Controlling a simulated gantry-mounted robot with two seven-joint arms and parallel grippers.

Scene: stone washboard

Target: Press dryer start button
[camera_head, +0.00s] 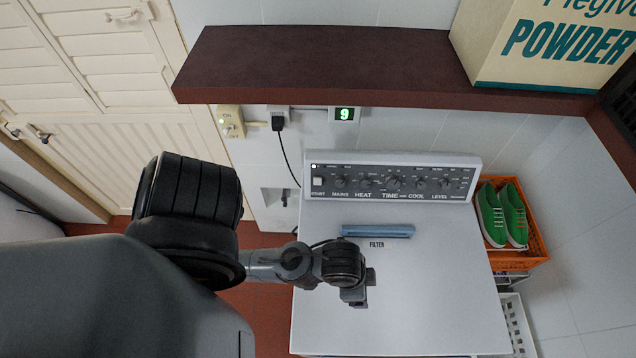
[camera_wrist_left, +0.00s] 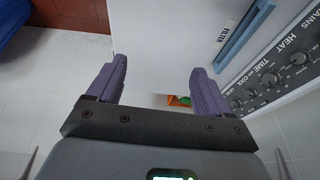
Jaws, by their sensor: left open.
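The white dryer (camera_head: 430,290) has a dark control panel (camera_head: 455,192) along its back edge, with a row of knobs. A small pale start button (camera_head: 318,181) sits at the panel's left end, left of the first knob. My left gripper (camera_head: 358,292) is over the dryer top, in front of the blue filter handle (camera_head: 378,231) and apart from the panel. In the left wrist view its purple fingers (camera_wrist_left: 158,82) are spread, with nothing between them. That view shows the panel (camera_wrist_left: 278,72) at the right, but the start button is not visible there. My right gripper is not in view.
A brown shelf (camera_head: 320,65) overhangs behind the panel and carries a powder box (camera_head: 545,45). A wall switch (camera_head: 231,121) and a plug (camera_head: 278,121) with a hanging cord are at the back left. An orange basket (camera_head: 530,245) with green shoes (camera_head: 492,215) stands right of the dryer.

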